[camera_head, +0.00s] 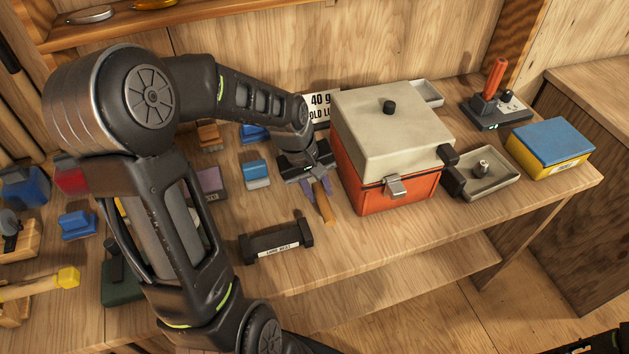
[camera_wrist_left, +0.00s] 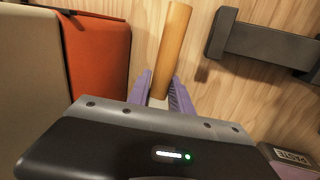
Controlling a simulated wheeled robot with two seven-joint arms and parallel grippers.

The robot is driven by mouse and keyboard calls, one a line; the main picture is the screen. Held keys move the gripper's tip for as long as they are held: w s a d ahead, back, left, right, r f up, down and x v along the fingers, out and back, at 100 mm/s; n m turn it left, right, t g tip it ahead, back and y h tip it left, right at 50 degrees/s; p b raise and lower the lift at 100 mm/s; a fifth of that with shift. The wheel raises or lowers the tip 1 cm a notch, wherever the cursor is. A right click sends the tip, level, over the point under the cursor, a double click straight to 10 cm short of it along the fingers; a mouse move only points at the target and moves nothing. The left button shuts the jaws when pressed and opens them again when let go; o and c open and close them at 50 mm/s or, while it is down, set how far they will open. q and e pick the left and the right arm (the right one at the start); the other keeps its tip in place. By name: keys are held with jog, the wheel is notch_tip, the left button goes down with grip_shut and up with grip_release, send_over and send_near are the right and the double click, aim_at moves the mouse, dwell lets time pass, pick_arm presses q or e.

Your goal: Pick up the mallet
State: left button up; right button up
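In the left wrist view the tan handle (camera_wrist_left: 172,50) runs between the two purple fingers. My left gripper (camera_head: 317,187) is low over the bench with its fingers on both sides of this handle. I cannot tell whether they press on it; a pale part shows at its near end. A yellow-headed tool with a wooden handle (camera_head: 68,277) lies at the far left, and I cannot tell which is the mallet.
The orange box with a beige lid (camera_head: 385,190) stands close to the right of my left gripper. A dark rack (camera_head: 276,241) lies in front. A grey tray (camera_head: 487,172) and a blue-and-yellow box (camera_head: 551,148) stand farther right. Bare bench lies in front of the orange box.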

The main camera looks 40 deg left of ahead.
aim_at(318, 186)
pick_arm(q)
grip_shut()
jog(key=shift+r, duration=0.15)
dwell(0.4)
jog(key=shift+w+r, duration=0.1)
jog(key=shift+r, duration=0.25)
notch_tip(318, 186, up, 9)
jog(key=shift+r+b, duration=0.1)
jog(key=shift+b, duration=0.45)
